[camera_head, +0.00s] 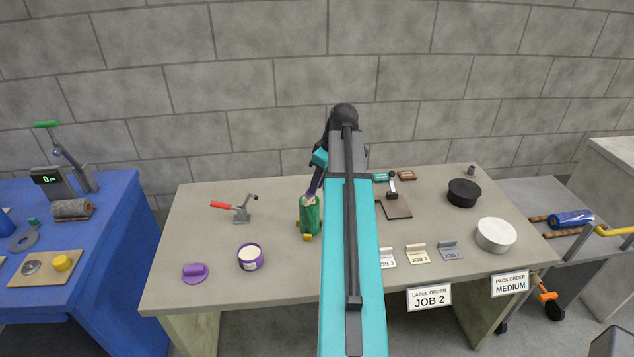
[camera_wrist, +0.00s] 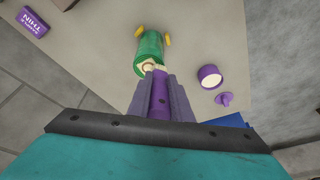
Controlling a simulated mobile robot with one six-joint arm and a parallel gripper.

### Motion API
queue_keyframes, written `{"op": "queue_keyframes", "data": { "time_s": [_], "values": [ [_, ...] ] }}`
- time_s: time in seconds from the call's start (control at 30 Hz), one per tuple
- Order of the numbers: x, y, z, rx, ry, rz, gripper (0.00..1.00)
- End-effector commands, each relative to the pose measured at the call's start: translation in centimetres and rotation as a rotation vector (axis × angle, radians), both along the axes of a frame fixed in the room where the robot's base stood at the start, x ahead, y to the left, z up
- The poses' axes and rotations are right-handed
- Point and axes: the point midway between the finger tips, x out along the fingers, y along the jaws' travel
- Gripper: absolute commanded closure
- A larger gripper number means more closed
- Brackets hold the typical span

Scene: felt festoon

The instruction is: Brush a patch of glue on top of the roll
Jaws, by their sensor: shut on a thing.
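The green roll (camera_head: 309,220) rests on small yellow supports (camera_head: 307,237) on the grey table. It also shows in the wrist view (camera_wrist: 150,43). My gripper (camera_wrist: 157,98) is shut on a purple-handled brush (camera_wrist: 160,92). The brush's pale tip (camera_wrist: 148,66) is at the near end of the roll, touching or just above it; I cannot tell which. The tip hides part of the surface, and I cannot make out a separate glue patch. The purple glue pot (camera_head: 250,259) stands open with cream glue inside, left of the roll; its purple lid (camera_head: 195,272) lies farther left.
A red-handled clamp tool (camera_head: 236,208) stands behind the pot. Job tags (camera_head: 417,254), a white round tin (camera_head: 496,235) and a black one (camera_head: 464,192) are on the right. My arm covers the table's middle.

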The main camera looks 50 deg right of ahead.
Motion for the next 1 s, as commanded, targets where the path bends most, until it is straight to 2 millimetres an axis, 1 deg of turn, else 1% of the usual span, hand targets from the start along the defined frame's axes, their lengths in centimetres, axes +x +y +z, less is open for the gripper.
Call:
{"op": "queue_keyframes", "data": {
  "time_s": [0.27,0.73,1.0],
  "values": [
    [0.1,-0.1,0.0,0.000,0.001,0.000,1.00],
    [1.7,-1.5,0.0,0.000,0.001,-0.001,1.00],
    [1.9,-1.6,0.0,0.000,0.000,-0.001,1.00]
  ]
}}
